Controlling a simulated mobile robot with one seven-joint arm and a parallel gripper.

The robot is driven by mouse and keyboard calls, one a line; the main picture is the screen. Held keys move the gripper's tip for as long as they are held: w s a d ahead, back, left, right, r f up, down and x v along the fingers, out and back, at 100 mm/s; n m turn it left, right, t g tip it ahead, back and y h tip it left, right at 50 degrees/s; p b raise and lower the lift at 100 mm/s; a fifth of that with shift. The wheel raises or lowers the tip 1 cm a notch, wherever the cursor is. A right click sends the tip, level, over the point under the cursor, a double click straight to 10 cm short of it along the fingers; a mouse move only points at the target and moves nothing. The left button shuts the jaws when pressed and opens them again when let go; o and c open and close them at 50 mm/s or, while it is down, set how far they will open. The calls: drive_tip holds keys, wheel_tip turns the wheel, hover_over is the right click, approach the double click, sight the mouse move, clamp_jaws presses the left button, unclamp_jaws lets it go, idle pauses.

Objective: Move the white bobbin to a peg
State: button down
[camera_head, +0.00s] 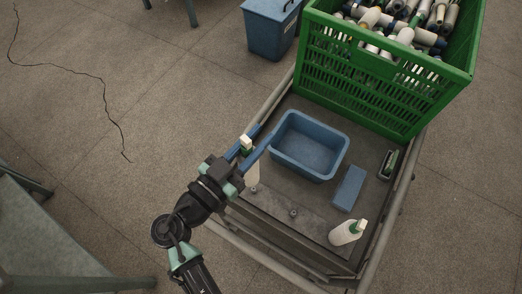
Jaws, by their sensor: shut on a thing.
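My gripper (258,137) has blue fingers and reaches over the left side of the cart. It is shut on a white bobbin (253,171) with a green band and pale tip. The bobbin looks about upright, its lower part showing below the fingers; the gripper hides its middle. A small peg (253,188) shows close under the bobbin's lower end; I cannot tell whether they touch. Another peg (294,212) is bare on the grey front strip. A second white bobbin (342,235) with a green band stands at the strip's right end; its base is hidden.
A blue tub (337,171) sits beside the gripper on the cart. A blue block (349,188) and a small dark-and-green item (389,165) lie to its right. A green crate (355,95) full of bobbins stands behind. Grey rails (265,118) edge the cart.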

drive_tip(key=shift+w+d+f+m+g+h+b, duration=0.2)
drive_tip(key=shift+f+m+g+h+b, duration=0.1)
drive_tip(key=shift+f+b, duration=0.2)
drive_tip(key=shift+w+d+f+m+g+h+b, duration=0.2)
drive_tip(key=shift+f+g+b, duration=0.15)
drive_tip(key=shift+b, duration=0.15)
wheel_tip(320, 180, down, 4)
drive_tip(key=shift+r+b, duration=0.2)
drive_tip(key=shift+b, duration=0.65)
drive_tip(key=shift+s+b, duration=0.15)
drive_tip(key=shift+b, duration=0.5)
drive_tip(key=shift+f+b, duration=2.8)
drive_tip(key=shift+b, duration=0.6)
drive_tip(key=shift+a, duration=0.1)
drive_tip(key=c, duration=0.6)
unclamp_jaws()
